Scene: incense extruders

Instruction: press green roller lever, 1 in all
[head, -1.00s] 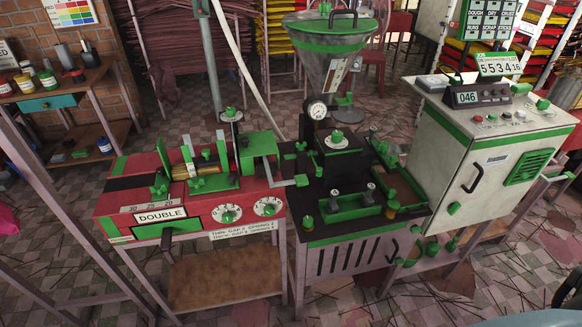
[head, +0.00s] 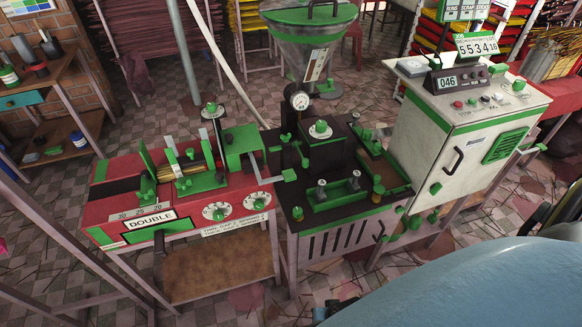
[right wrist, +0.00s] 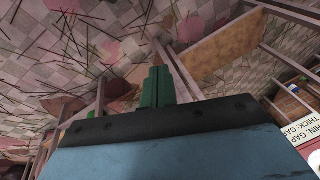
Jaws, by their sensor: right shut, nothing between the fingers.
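The red roller machine (head: 178,226) marked DOUBLE stands left of centre in the head view. Its roller unit (head: 195,170) has green side plates. A grey bar with a green end (head: 289,175) sticks out at its right side, and a green-topped post (head: 212,108) stands behind. I cannot tell which green part is the roller lever. My right gripper (right wrist: 157,88) shows in the right wrist view, its green fingers together and empty, over the floor and apart from the machine. My left gripper is out of view.
A black extruder table (head: 345,215) with a hopper (head: 312,45) adjoins on the right. A white control cabinet (head: 470,140) stands farther right. A wooden lower shelf (head: 215,270) sits under the red machine. The floor in front is open, strewn with sticks.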

